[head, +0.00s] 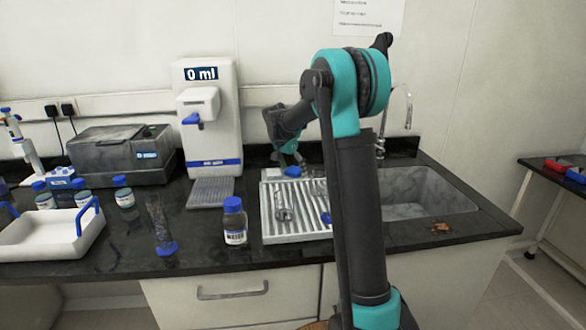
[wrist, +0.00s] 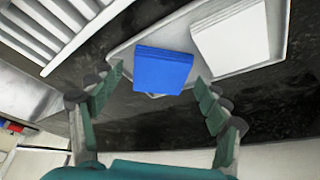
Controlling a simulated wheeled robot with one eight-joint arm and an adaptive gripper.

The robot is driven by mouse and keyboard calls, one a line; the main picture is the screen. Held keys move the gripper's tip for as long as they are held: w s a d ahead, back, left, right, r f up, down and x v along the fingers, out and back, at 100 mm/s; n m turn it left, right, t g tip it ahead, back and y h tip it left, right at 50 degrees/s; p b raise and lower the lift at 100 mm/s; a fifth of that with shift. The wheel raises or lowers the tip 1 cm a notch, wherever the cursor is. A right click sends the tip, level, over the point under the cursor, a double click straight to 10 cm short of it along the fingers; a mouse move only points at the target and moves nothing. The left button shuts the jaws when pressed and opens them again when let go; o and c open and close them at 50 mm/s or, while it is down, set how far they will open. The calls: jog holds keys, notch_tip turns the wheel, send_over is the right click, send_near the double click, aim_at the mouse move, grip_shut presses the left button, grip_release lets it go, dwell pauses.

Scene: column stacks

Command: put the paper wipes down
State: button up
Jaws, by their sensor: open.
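A blue folded stack, which looks like the paper wipes (wrist: 163,69), lies at the near edge of a light tray (wrist: 160,27) in the wrist view. A similar white stack (wrist: 232,38) lies beside it on the tray. My gripper (wrist: 156,78) is open, with one finger on each side of the blue stack and a visible gap on both sides. In the head view my gripper (head: 290,163) is low behind the drying rack, and my arm hides most of that spot. Whether the blue stack rests fully on the tray is hard to tell.
A ribbed drying rack (head: 268,222) with glassware stands in front of my gripper. A sink (head: 425,190) with a tap is to the right.

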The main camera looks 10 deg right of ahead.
jog(key=v, duration=1.2)
jog(key=shift+r, duration=0.2)
